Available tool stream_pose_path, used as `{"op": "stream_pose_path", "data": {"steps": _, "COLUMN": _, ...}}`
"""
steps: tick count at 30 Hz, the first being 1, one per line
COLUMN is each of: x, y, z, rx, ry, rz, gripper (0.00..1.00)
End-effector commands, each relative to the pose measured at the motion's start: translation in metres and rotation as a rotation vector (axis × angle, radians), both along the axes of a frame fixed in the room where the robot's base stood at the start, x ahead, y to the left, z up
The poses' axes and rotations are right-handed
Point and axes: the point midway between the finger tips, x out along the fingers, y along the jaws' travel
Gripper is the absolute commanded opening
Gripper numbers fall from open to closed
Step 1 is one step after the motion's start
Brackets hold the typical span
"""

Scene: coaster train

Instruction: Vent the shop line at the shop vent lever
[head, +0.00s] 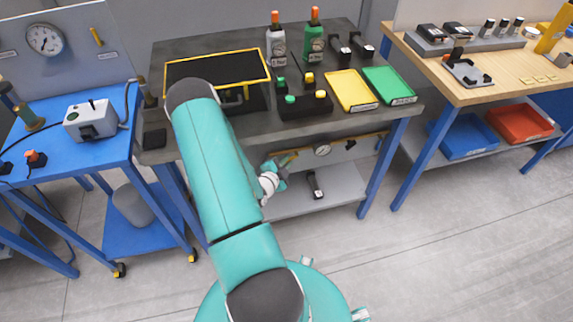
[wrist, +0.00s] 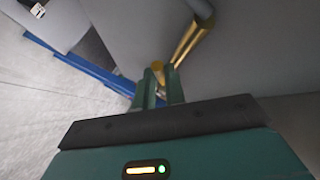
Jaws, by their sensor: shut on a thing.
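The shop vent lever (wrist: 158,70) shows in the wrist view as a short yellow piece between the fingertips. My gripper (wrist: 161,85) is shut on it, with one green finger on each side. A brass pipe (wrist: 190,42) runs up and to the right just beyond the fingertips. In the head view my gripper (head: 283,162) is under the front edge of the dark workbench (head: 230,124), left of a round gauge (head: 322,150) on the line there. My wrist and fingers partly hide the lever in that view, and its exact angle is hard to tell.
The bench top above my arm holds a black yellow-rimmed tray (head: 215,55), a yellow tray (head: 350,89) and a green tray (head: 388,85). A blue bench leg (head: 383,160) stands to the right. A lower shelf (head: 300,201) holds a dark tool (head: 314,185).

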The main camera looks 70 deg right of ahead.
Motion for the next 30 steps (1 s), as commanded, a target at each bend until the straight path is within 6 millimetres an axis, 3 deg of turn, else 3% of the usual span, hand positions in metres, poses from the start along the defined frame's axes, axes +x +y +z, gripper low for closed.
{"op": "stream_pose_path", "data": {"steps": 15, "x": -0.001, "y": -0.001, "z": 0.017, "rx": 0.169, "ry": -0.291, "rz": -0.001, "gripper": 0.0}}
{"op": "stream_pose_path", "data": {"steps": 30, "x": 0.0, "y": -0.001, "z": 0.018, "rx": 0.199, "ry": -0.337, "rz": 0.002, "gripper": 0.0}}
